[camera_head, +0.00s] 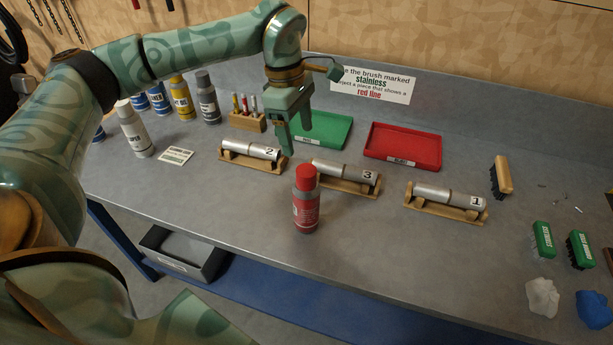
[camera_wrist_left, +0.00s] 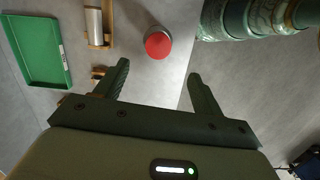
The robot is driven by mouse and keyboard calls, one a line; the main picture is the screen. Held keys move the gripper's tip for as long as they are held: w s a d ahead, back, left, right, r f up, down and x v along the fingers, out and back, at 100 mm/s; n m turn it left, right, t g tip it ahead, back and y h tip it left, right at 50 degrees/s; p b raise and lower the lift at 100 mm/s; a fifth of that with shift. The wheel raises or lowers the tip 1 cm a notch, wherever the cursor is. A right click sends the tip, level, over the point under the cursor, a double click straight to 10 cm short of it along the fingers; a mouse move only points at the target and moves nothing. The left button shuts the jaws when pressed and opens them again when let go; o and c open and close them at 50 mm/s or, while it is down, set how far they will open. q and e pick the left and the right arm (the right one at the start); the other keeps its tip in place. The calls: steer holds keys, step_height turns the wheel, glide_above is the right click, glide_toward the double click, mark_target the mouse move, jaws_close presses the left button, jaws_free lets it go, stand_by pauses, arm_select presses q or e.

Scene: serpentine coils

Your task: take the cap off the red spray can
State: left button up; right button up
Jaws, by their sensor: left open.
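The red spray can (camera_head: 306,212) stands upright near the front of the grey bench. Its red cap (camera_head: 306,174) is on top. In the left wrist view the cap (camera_wrist_left: 157,45) is seen from above, just beyond the fingertips and roughly centred between them. My left gripper (camera_head: 291,142) is open and empty, above and behind the can in the head view, apart from the cap. Both its fingers (camera_wrist_left: 158,71) show spread in the wrist view. My right gripper is in neither view.
Wooden cradles with metal tubes numbered 2 (camera_head: 250,151), 3 (camera_head: 346,174) and 1 (camera_head: 446,199) stand close around the can. A green tray (camera_head: 338,133) and a red tray (camera_head: 402,150) lie behind. Other spray cans (camera_head: 134,130) stand at left. The bench edge is in front.

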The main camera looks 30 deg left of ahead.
mark_target(306, 170)
arm_select(q)
steer(key=f, duration=0.3)
steer(key=d+f, duration=0.1)
steer(key=f, duration=0.7)
steer(key=shift+w+d+f, duration=0.1)
steer(key=shift+w+d, duration=0.25)
steer(key=shift+d, duration=0.05)
steer(key=c, duration=1.1)
